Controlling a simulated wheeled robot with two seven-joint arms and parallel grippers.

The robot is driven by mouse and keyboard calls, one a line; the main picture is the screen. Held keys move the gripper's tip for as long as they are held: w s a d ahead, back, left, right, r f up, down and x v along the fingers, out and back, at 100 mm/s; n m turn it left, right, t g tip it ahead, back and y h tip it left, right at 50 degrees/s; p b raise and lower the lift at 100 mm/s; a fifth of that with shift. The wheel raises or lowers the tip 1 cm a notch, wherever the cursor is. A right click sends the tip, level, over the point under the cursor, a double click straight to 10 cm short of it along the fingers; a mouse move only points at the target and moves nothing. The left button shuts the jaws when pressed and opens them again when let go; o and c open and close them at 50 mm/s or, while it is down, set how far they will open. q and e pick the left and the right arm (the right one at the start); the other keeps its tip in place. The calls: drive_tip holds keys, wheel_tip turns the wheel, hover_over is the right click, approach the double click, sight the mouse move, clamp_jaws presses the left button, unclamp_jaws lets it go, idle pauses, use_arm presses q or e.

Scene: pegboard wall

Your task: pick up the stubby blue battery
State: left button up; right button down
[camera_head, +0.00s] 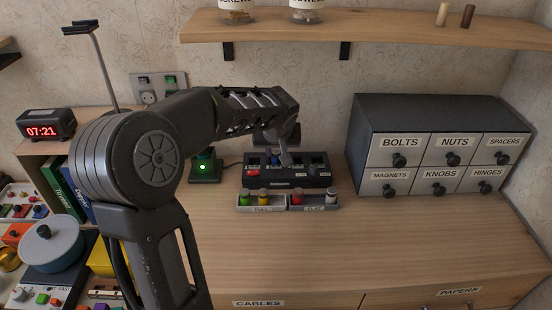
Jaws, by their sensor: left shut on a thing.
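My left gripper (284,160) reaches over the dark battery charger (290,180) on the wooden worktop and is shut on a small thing. A bit of blue, the stubby blue battery (275,159), shows right at its fingertips; my gripper and wrist hide most of it. Whether its lower end is still in a charger slot is too small to tell. In front of the charger are a tray marked FULL (263,209) with green and orange batteries and a tray marked FLAT (314,208) with red and pale ones. My right gripper is out of view.
A grey drawer cabinet (440,150) stands at the back right. A wooden shelf (380,35) with jars hangs above. A green-lit box (205,168) sits left of the charger. A red clock (45,126) and cluttered items are at left. The worktop's front right is clear.

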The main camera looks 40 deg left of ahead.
use_arm(q)
drive_tip(key=shift+r, duration=0.1)
clamp_jaws()
drive_tip(key=shift+r, duration=0.85)
drive_tip(key=shift+b+v, duration=0.35)
drive_tip(key=shift+v, duration=0.5)
drive_tip(key=s+d+b, duration=0.3)
drive_tip(key=s+d, duration=0.8)
drive_tip(key=s, duration=0.2)
drive_tip(key=shift+b, duration=0.35)
drive_tip(key=shift+r, duration=0.15)
